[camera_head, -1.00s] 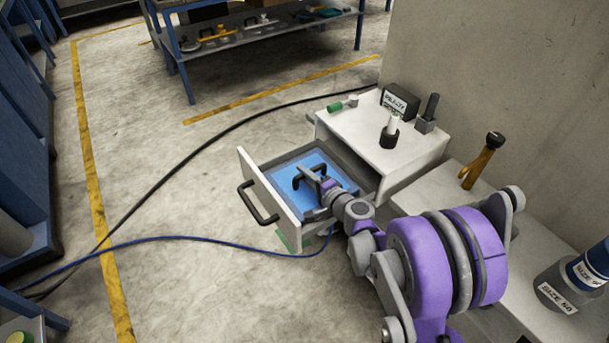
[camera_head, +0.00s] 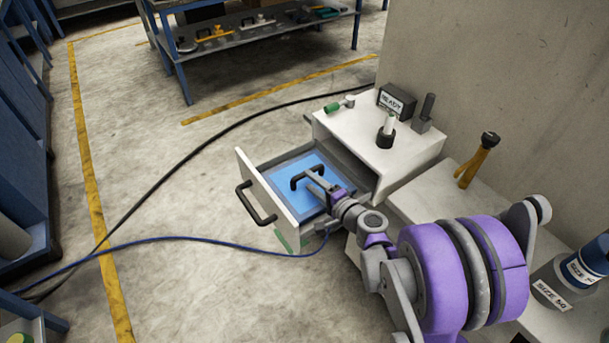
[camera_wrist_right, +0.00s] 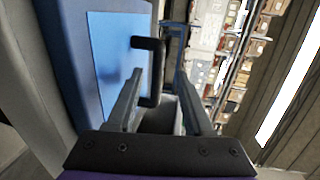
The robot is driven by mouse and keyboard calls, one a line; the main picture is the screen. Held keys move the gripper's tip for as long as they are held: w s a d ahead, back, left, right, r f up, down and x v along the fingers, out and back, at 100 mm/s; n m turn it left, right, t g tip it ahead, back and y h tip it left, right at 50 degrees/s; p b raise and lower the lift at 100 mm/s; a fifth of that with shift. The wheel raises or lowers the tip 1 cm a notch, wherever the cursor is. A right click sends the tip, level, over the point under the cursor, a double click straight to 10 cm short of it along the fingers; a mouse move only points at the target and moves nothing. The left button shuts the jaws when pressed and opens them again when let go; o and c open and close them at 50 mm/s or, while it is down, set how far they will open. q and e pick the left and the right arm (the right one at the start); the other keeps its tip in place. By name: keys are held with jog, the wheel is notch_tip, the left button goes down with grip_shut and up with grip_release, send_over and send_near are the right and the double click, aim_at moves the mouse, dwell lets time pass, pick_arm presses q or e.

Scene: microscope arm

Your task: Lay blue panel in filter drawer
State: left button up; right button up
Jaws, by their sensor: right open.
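The blue panel (camera_head: 292,184) lies flat inside the open filter drawer (camera_head: 272,191), with its black handle (camera_head: 308,176) standing up from it. In the right wrist view the blue panel (camera_wrist_right: 115,55) and its black handle (camera_wrist_right: 152,70) show beyond the fingers. My right gripper (camera_head: 315,182) is open beside the handle, over the right part of the panel; in the wrist view its two fingers (camera_wrist_right: 160,95) are spread apart. The handle's far end is near the left finger, and I cannot tell if they touch. My left gripper is not in view.
The white cabinet (camera_head: 365,140) holds a READY sign (camera_head: 397,101), a green-handled tool (camera_head: 338,106) and dark upright pieces on top. A bench (camera_head: 430,200) at right carries a yellow tool (camera_head: 477,160) and labelled bottles (camera_head: 565,282). Cables cross the floor at left.

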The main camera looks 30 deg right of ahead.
jog(key=v, duration=0.7)
jog(key=shift+p, duration=0.3)
jog(key=shift+c, duration=0.2)
dwell(0.6)
